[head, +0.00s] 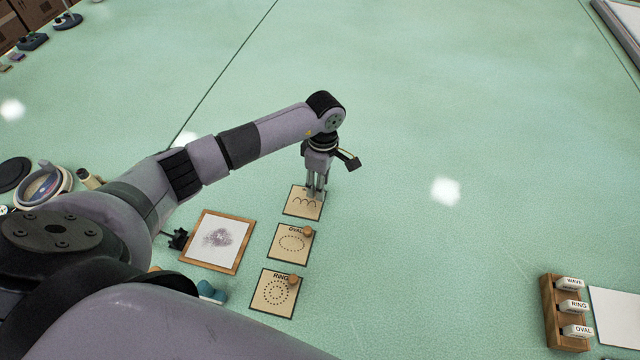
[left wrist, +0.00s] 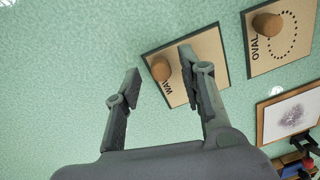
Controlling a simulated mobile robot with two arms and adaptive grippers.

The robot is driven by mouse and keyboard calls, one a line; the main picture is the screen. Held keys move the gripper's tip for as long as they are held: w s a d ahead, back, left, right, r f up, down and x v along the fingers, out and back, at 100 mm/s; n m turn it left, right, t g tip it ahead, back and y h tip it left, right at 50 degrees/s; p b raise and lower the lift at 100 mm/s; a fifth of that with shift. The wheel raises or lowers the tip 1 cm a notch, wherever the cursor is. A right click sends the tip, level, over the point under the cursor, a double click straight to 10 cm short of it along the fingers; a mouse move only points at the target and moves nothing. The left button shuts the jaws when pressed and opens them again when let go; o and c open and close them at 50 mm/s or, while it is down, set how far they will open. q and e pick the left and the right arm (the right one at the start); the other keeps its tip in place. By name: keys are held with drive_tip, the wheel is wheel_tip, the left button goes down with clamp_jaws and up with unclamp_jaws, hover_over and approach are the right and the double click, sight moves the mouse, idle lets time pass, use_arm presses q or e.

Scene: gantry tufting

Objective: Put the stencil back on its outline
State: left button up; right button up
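The WAVE stencil (head: 297,209) is a tan square card with a dark edge and a wavy dotted line. It lies on the green mat at the far end of a row. My left gripper (head: 316,193) points down over it. In the left wrist view the gripper (left wrist: 160,66) is open, with a finger on each side of the card's brown knob (left wrist: 160,69). I cannot tell whether the fingers touch the knob. The fingers hide part of the WAVE card. No empty outline is visible. My right gripper is not in view.
The OVAL card (head: 280,254) and RING card (head: 262,304) lie nearer in the row, each with a knob. A wood-framed white panel (head: 200,250) with a purple smudge lies left. A wooden rack (head: 550,310) of labelled blocks stands lower right. The mat's middle right is clear.

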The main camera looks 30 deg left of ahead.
use_arm(q)
wheel_tip(320, 180, up, 11)
drive_tip(key=b, duration=0.2)
drive_tip(key=shift+w+r+b, duration=0.15)
drive_tip(key=shift+w+b, duration=0.2)
drive_tip(key=shift+b, duration=0.05)
